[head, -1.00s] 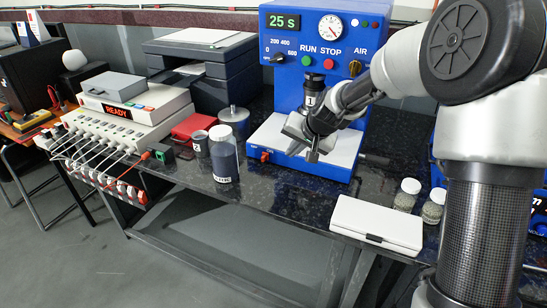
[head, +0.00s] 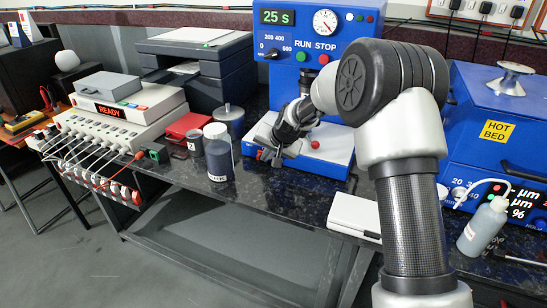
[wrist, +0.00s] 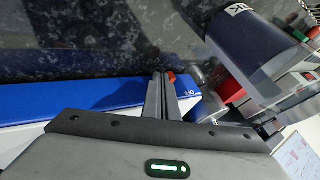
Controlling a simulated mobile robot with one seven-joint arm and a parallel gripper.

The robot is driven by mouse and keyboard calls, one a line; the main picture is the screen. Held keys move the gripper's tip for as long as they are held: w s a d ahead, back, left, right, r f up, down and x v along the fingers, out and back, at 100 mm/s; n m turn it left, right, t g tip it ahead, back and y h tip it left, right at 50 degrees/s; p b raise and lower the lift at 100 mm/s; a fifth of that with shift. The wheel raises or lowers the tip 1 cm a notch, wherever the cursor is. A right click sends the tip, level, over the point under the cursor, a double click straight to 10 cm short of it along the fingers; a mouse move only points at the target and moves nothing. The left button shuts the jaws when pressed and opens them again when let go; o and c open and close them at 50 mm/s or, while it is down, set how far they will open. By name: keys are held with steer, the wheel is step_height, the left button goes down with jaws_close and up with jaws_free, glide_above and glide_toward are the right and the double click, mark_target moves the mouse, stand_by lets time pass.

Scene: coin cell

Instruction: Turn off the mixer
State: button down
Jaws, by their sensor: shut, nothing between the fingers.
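The mixer (head: 289,79) is a blue machine with a lit "25 S" display, a dial, a green RUN button (head: 301,57), a red STOP button (head: 324,58) and a white-topped base. My gripper (head: 276,158) is low at the front left of this base, pointing down. In the wrist view its two fingers (wrist: 162,98) are together with nothing between them. A small red switch (wrist: 171,77) on the base's blue front shows right at the fingertips; I cannot tell whether they touch. My gripper largely hides this switch in the head view.
A dark labelled jar (head: 219,158) stands close left of my gripper, with a small cup (head: 195,143) and red case (head: 187,126) beyond. A white flat box (head: 356,216) lies right on the bench. A blue hot-bed machine (head: 480,125) and bottle (head: 483,226) stand farther right.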

steer(key=shift+a, duration=0.1)
steer(key=shift+w+a+r, duration=0.1)
steer(key=shift+a+r, duration=0.05)
steer(key=shift+a, duration=0.15)
steer(key=a, duration=0.1)
steer(key=w+a+p, duration=0.1)
steer(key=shift+a, duration=0.4)
